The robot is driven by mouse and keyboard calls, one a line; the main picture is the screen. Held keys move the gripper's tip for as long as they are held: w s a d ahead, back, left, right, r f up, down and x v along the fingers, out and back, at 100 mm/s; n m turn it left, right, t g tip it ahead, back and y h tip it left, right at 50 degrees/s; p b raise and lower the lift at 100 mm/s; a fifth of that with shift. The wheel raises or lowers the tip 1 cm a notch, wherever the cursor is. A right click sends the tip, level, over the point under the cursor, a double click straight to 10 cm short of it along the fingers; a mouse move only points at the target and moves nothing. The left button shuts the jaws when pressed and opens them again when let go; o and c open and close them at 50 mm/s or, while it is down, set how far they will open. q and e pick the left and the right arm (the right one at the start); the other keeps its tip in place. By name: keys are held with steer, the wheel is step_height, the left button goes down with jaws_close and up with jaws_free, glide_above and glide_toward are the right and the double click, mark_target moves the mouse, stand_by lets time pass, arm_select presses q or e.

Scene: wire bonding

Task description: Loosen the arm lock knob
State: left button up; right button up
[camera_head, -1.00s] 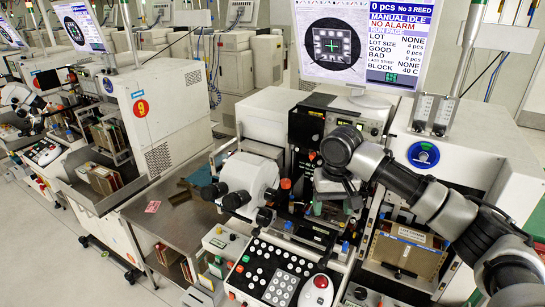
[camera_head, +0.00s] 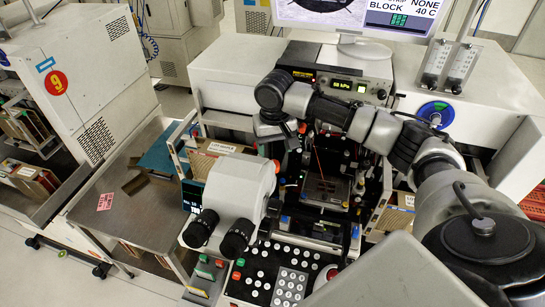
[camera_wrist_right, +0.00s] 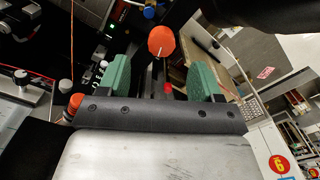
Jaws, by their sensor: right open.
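My right gripper (camera_wrist_right: 160,76) is open, with its two green-padded fingers apart in the right wrist view. A round orange-red knob (camera_wrist_right: 162,40), which looks like the arm lock knob, shows between and just beyond the fingertips. No contact with it is visible. A second orange-red knob (camera_wrist_right: 75,102) sits left of the gripper, partly hidden by its dark bar. In the head view my right arm reaches in from the right, its wrist above the bonder's work area, behind the white microscope head (camera_head: 240,185). The fingers are hard to make out there. My left gripper is not in view.
The microscope eyepieces (camera_head: 222,232) and the keypad panel (camera_head: 280,270) stand in front of the work area. A control box with a green display (camera_head: 340,85) is behind it. A steel side table (camera_head: 100,215) on the left has free room.

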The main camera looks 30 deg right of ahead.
steer(key=f, duration=0.2)
steer(key=f+p, duration=0.1)
steer(key=f, duration=0.2)
steer(key=shift+w+a+f, duration=0.1)
steer(key=shift+w+f, duration=0.1)
steer(key=shift+f, duration=0.45)
steer(key=shift+c, duration=0.3)
steer(key=c, duration=0.9)
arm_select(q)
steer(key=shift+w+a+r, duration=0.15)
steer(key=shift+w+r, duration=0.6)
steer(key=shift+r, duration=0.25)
